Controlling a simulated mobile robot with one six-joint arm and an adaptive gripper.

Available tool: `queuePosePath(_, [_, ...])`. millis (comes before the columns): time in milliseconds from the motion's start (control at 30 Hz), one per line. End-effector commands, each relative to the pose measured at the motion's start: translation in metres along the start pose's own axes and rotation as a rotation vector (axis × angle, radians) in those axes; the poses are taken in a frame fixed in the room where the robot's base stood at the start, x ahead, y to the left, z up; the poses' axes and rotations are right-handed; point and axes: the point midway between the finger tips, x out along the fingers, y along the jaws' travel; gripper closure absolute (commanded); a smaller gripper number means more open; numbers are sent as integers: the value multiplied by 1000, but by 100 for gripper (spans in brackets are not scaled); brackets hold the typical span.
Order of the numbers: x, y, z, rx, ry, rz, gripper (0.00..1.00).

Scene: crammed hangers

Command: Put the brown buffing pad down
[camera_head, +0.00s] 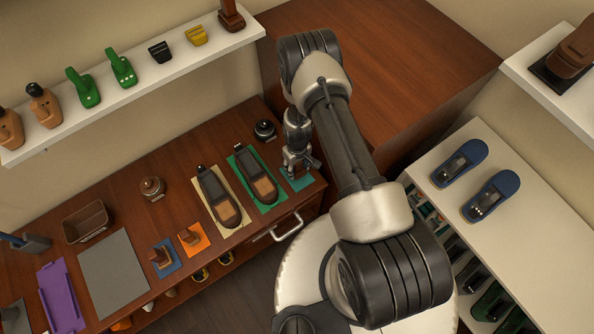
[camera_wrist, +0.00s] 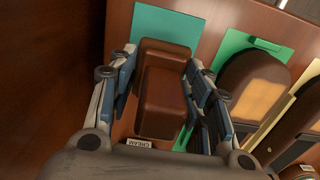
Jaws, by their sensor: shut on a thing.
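My gripper (camera_wrist: 155,85) is shut on the brown buffing pad (camera_wrist: 162,98), a block with a stepped shape, with a finger along each side. In the wrist view, a teal mat (camera_wrist: 165,24) shows just beyond the pad, partly hidden by it. In the head view, my gripper (camera_head: 297,165) is low over the teal mat (camera_head: 300,181) at the right end of the brown counter. The pad is mostly hidden there. I cannot tell whether it touches the surface.
Left of my gripper, dark shoes lie on a green mat (camera_head: 278,204) and a cream mat (camera_head: 198,184). A dark round tin (camera_head: 265,130) stands behind. Similar brown blocks stand on orange and blue mats. A grey mat (camera_head: 114,276) is bare.

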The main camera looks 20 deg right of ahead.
Motion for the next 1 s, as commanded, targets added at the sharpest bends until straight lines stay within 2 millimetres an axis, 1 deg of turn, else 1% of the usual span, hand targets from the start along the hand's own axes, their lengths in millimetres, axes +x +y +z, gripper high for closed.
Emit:
queuePosePath(33, [12, -1, 2, 0, -3, -1, 90])
queuePosePath(100, [24, 0, 2, 0, -3, -1, 90])
queuePosePath(200, [34, 0, 1, 0, -2, -1, 90])
queuePosePath(433, [32, 0, 1, 0, -1, 0, 90])
queuePosePath(600, [38, 0, 1, 0, -2, -1, 90])
queuePosePath(633, [37, 0, 1, 0, -2, -1, 53])
queuePosePath(900, [36, 0, 1, 0, -2, -1, 35])
queuePosePath(1000, [36, 0, 1, 0, -2, -1, 35])
